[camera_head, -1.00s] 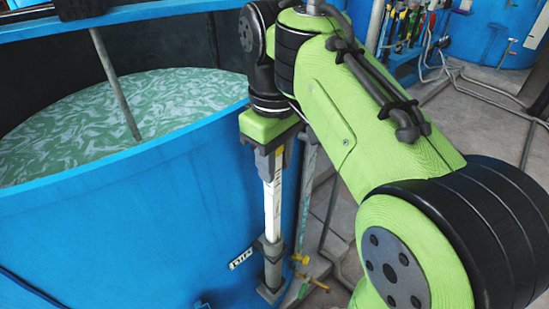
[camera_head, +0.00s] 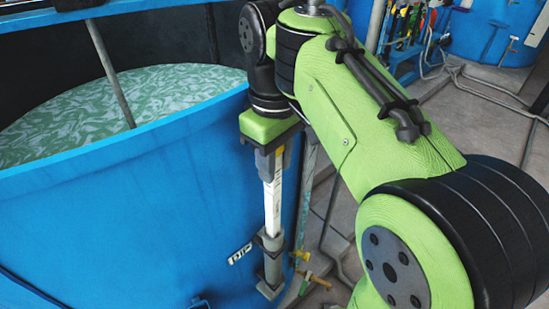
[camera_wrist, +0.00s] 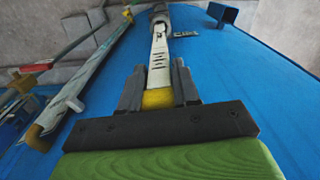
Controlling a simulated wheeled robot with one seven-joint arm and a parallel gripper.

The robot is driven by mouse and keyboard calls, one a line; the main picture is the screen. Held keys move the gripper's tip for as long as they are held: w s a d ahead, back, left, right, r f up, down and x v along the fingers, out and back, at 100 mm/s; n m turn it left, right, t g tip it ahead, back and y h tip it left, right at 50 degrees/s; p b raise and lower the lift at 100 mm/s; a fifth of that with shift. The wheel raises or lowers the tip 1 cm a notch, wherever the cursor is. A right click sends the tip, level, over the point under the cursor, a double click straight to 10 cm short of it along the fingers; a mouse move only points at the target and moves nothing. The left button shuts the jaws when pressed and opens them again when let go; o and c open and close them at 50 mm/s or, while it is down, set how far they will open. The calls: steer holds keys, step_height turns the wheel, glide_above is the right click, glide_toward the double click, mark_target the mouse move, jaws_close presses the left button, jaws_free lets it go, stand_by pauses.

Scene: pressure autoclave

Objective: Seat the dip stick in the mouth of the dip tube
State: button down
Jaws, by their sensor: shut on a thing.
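The dip stick (camera_head: 273,203) is a white, upright gauge strip with dark marks and a yellow top part. My gripper (camera_head: 271,163) is shut on its yellow part, which shows between the fingers in the wrist view (camera_wrist: 158,98). The dip tube (camera_head: 272,265) is a grey upright pipe with a collar on the outside of the blue tank. The stick's lower end meets the tube's mouth in line with it, and it also lines up with the tube in the wrist view (camera_wrist: 160,14). The collar hides how deep the tip sits.
The blue tank (camera_head: 130,210) with greenish liquid (camera_head: 60,110) stands directly left of the stick. A thin pipe (camera_head: 305,190) with yellow valves (camera_head: 302,256) runs close on the right. A small marked plate (camera_head: 240,253) sits beside the tube. Open floor lies farther right.

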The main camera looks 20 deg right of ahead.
mark_target(275, 216)
steer(key=shift+f+b, duration=7.4)
steer(key=shift+f, duration=0.4)
steer(key=c, duration=1.2)
jaws_free()
steer(key=shift+c, duration=0.2)
steer(key=o, duration=0.5)
step_height(275, 216, up, 16)
steer(key=p, duration=1.2)
steer(key=shift+f+p, duration=0.1)
steer(key=shift+p, duration=0.2)
